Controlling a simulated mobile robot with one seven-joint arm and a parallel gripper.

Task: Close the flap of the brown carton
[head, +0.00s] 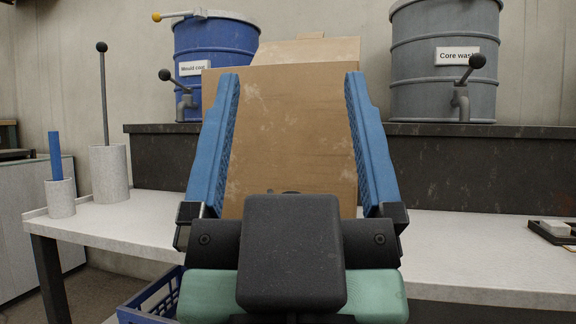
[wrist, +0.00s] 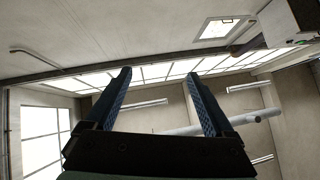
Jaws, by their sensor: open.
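The brown carton (head: 290,130) stands on the white bench in the middle of the head view. Its plain front wall faces me and a lighter brown flap (head: 310,50) sticks up above its top edge. My gripper (head: 290,85) is open, with its two blue fingers apart in front of the carton in the head view. It covers parts of the carton's sides and base. In the wrist view my gripper (wrist: 158,78) points up at the ceiling, with nothing between the fingers. The carton does not clearly show there.
A blue drum (head: 215,45) and a grey drum (head: 445,50) with taps stand on a dark ledge (head: 470,165) behind. White cylinders (head: 110,175) with rods stand at left. A blue crate (head: 155,300) sits below the bench (head: 470,245), whose right part is mostly clear.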

